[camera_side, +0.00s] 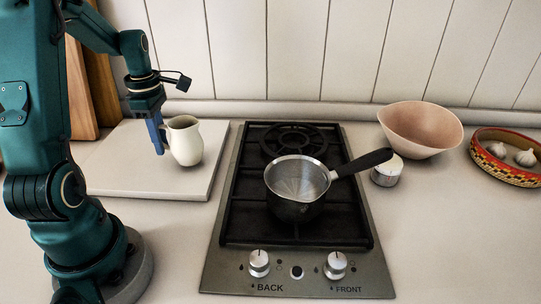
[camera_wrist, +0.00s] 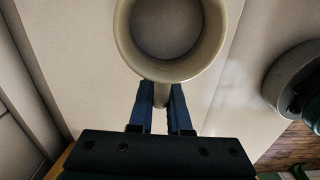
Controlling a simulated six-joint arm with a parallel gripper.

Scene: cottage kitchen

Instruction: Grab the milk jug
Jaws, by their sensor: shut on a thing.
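The milk jug (camera_side: 187,143) is a small cream-white jug standing upright on a pale board at the left of the counter. In the wrist view its round open mouth and rim (camera_wrist: 126,47) fill the top centre, cut off by the picture's top edge. My gripper (camera_side: 158,139) comes down at the jug's left side, with its blue fingers pointing downward. In the wrist view the two fingers of my gripper (camera_wrist: 161,95) are closed around the jug's handle (camera_wrist: 161,96), one on each side. The lower part of the jug is hidden in the wrist view.
The pale board (camera_side: 130,178) lies left of a gas hob (camera_side: 233,225). A steel saucepan (camera_side: 297,180) sits on the hob, its dark handle pointing right. A pink bowl (camera_side: 421,130), a small white timer-like object (camera_side: 386,174) and a patterned dish (camera_side: 507,176) with garlic stand farther right.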

